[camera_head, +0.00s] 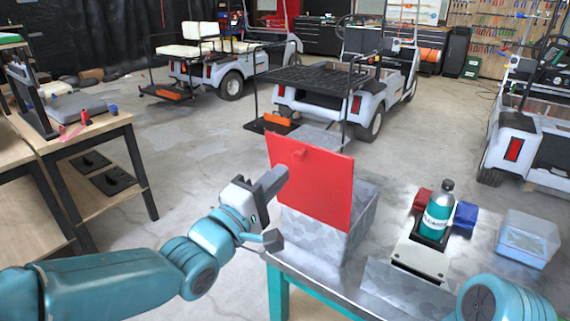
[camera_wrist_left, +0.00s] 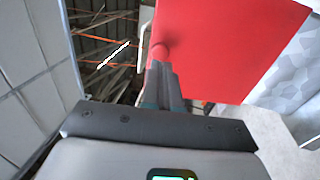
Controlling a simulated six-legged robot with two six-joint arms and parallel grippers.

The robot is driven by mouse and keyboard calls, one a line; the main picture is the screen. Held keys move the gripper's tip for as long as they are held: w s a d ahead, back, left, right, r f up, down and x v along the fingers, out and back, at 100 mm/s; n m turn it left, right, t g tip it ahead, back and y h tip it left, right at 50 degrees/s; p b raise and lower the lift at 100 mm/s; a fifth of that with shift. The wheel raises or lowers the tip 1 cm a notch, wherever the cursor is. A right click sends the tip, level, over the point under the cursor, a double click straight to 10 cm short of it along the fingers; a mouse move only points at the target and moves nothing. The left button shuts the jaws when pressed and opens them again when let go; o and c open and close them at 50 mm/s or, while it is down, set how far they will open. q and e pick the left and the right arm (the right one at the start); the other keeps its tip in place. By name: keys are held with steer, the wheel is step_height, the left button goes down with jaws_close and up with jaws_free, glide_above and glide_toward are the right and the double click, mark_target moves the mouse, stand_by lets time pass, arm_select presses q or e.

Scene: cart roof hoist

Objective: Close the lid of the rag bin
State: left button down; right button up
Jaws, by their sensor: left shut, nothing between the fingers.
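The rag bin (camera_head: 318,245) is a mottled grey metal box on the left end of the bench. My left gripper (camera_head: 281,178) is shut and empty, just left of the lid. My right gripper is out of view; only part of that arm shows.
On the bench, a teal bottle (camera_head: 437,212) stands in a holder between red and blue blocks. A clear tub (camera_head: 528,238) is at the right. A wooden workbench (camera_head: 75,140) stands left. Golf carts are parked behind, with open floor between.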

mark_target(296, 159)
arm_select(q)
steer(key=shift+x, duration=1.55)
